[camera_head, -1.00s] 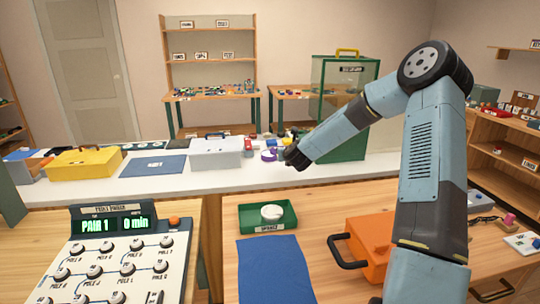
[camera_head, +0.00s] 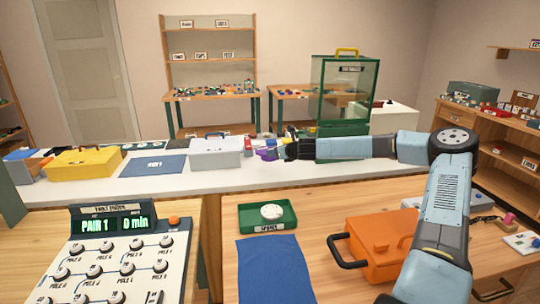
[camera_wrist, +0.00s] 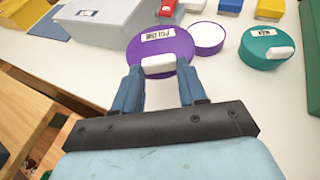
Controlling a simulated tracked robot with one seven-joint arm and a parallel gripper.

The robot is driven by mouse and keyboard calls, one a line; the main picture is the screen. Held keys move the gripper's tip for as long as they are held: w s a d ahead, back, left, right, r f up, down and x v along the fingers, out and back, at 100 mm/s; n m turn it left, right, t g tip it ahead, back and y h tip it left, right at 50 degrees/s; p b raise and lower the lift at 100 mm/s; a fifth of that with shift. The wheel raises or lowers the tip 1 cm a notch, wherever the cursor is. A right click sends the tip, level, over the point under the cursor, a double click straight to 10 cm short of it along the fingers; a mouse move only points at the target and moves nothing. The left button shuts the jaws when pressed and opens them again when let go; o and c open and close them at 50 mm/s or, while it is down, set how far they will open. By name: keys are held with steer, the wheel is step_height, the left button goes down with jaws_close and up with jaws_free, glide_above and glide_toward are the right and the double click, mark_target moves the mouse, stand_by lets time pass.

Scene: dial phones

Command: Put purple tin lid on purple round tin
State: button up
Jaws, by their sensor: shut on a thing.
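The purple tin lid (camera_wrist: 161,44) is a round disc with a white label and a white bar handle, in the upper middle of the wrist view. My gripper (camera_wrist: 159,72) is shut on this handle, one finger on each side. The purple round tin (camera_wrist: 209,38) is just right of the lid, with a white top face and a purple side; the lid is beside it, not over it. In the head view my gripper (camera_head: 280,151) is at the far counter, with a small purple patch (camera_head: 265,154) at its tip; lid and tin cannot be told apart there.
A teal round lid or tin (camera_wrist: 267,48) with a white handle stands right of the purple tin. A grey box (camera_head: 215,152) is to the left on the white counter (camera_head: 200,178). A green glass case (camera_head: 342,90) stands behind my forearm.

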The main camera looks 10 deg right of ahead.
steer(key=r+n+y, duration=0.1)
steer(key=w+a+r+g, duration=0.1)
steer(key=w+r+n+y, duration=0.1)
steer(key=r, duration=0.1)
steer(key=shift+w+a+n+g+y, duration=0.25)
steer(key=shift+a+n+g+y, duration=0.05)
steer(key=shift+a, duration=0.05)
steer(key=shift+w+a+r+n+g+y, duration=0.1)
steer(key=shift+w+r+n+g+y, duration=0.3)
steer(key=shift+r, duration=0.4)
steer(key=shift+w+d, duration=0.2)
steer(key=shift+w, duration=0.15)
steer(key=w+d+f, duration=0.2)
steer(key=w+f, duration=0.1)
steer(key=w+d+f, duration=0.2)
steer(key=w+f, duration=0.1)
steer(key=w, duration=0.1)
steer(key=w+d+f, duration=0.2)
steer(key=w+f, duration=0.1)
steer(key=shift+w+d, duration=0.2)
steer(key=shift+w, duration=0.15)
steer(key=shift+w+d+f, duration=0.25)
steer(key=shift+w+f, duration=0.1)
steer(key=shift+f, duration=1.6)
